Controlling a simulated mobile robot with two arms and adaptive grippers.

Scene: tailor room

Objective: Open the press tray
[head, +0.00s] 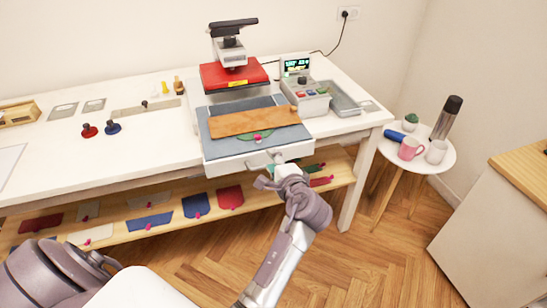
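The heat press (229,50), with a red plate (233,74) and black top lever, stands on the white table. Its press tray (222,167) has a white front and juts out towards me, past the table's front edge. A grey-blue pad (285,129) lies on the tray, with a brown leather-like piece (238,121) and part of a green piece on it. My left gripper (263,163) is at the middle of the tray's front. Its small pale fingers overlap the front there, so their opening and any grip on a handle are unclear. My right gripper is not in view.
A control box with a screen (297,66) and a grey bin (308,100) stand right of the press. Red (89,130) and blue (113,127) stamps stand left. A lower shelf (270,196) holds coloured pieces. A round side table (440,160) holds mugs and a bottle.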

